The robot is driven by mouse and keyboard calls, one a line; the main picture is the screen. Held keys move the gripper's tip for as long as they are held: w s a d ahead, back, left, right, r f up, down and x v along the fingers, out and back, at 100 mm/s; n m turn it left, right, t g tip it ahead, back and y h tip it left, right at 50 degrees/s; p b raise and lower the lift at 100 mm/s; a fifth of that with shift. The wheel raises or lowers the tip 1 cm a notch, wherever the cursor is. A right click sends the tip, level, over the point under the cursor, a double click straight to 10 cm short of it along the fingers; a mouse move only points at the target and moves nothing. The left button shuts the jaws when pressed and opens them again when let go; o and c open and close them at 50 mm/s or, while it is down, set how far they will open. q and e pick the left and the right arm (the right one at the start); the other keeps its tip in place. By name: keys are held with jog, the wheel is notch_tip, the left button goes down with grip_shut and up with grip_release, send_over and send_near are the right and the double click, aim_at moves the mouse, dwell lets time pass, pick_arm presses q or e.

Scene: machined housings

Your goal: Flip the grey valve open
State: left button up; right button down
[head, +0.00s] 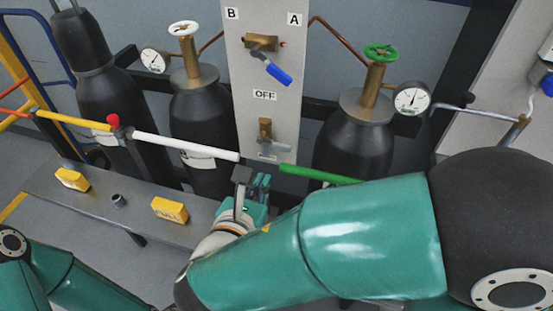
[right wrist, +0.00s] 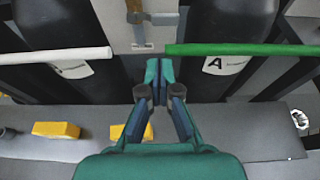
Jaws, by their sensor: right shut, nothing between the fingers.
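The grey valve (head: 266,138) sits low on the upright panel, below the OFF label. It has a brass body and a short grey lever at its lower end. In the right wrist view the brass body and grey lever (right wrist: 160,18) show at the top edge. My right gripper (head: 254,181) is just below the valve in the head view, apart from it. In the right wrist view its fingers (right wrist: 158,72) are together and empty, below the lever and in front of the panel's foot. My left gripper is not in view; only part of my left arm shows.
A blue-handled valve (head: 270,68) sits higher on the panel. A white pipe (head: 187,146) and a green pipe (head: 318,174) flank the panel's lower end. Black cylinders (head: 343,146) stand on both sides. Yellow blocks (head: 170,210) lie on the grey bench (head: 95,207).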

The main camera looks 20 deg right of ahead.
aim_at(274, 144)
jog(key=shift+d, duration=0.2)
jog(key=x, duration=1)
jog(key=shift+p, duration=0.35)
jog(key=shift+s, duration=0.15)
jog(key=shift+r+p, duration=0.1)
jog(key=shift+p, duration=0.4)
